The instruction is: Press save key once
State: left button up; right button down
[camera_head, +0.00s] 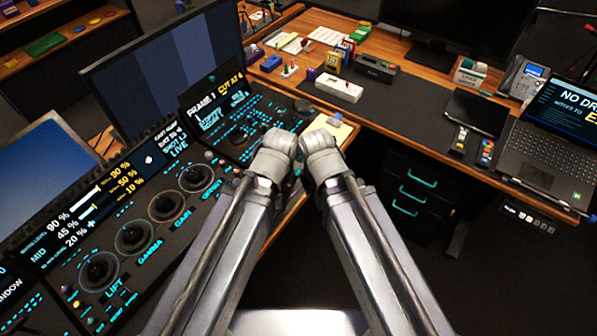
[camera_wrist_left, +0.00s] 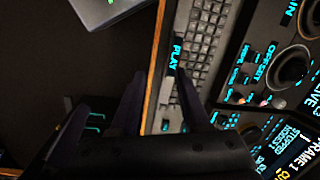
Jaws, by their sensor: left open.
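The black trackball panel (camera_head: 150,262) fills the left of the head view, with several ringed trackballs labelled LIFT, GAMMA, GAIN and OFFSET and many small cyan-marked keys. I cannot read a save label on any key. In the left wrist view the panel (camera_wrist_left: 232,75) shows at the right, with a key strip marked PLAY (camera_wrist_left: 177,52). My left gripper (camera_wrist_left: 162,76) is open and empty there, its dark fingers apart over the wooden edge and the PLAY strip. Whether it touches is unclear. In the head view the arms' forward links hide the grippers.
A grey keyboard (camera_wrist_left: 197,45) lies beside the PLAY strip. A screen with grading readouts (camera_head: 110,190) and a monitor (camera_head: 165,65) stand behind the panel. A wooden desk (camera_head: 420,100) with a laptop (camera_head: 540,160) and phone (camera_head: 522,75) is at the right.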

pick_arm(q)
grip_shut()
dwell(1.4)
